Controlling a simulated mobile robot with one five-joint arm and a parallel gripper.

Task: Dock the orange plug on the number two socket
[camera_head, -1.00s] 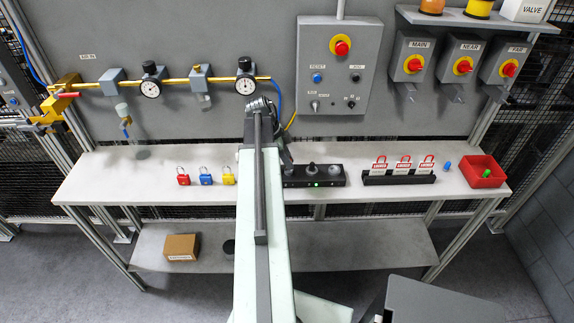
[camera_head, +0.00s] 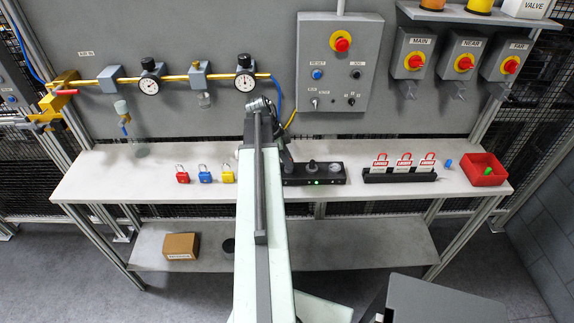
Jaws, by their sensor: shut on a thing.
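The dark socket block (camera_head: 330,180) stands on the bench right of my arm, with round sockets on top and a small green light on its front. Its socket numbers are too small to read. My gripper (camera_head: 287,162) points down at the block's left end, mostly hidden behind my arm. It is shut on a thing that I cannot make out. The orange plug does not show clearly anywhere and may be hidden there. I cannot tell whether the held thing touches the block.
Red, blue and yellow padlocks (camera_head: 205,175) stand left of my arm. Right of the block are a dark rack with red-and-white tags (camera_head: 400,177), a blue piece (camera_head: 448,163) and a red bin (camera_head: 493,180). A control box (camera_head: 340,65) hangs above. The bench's left end is clear.

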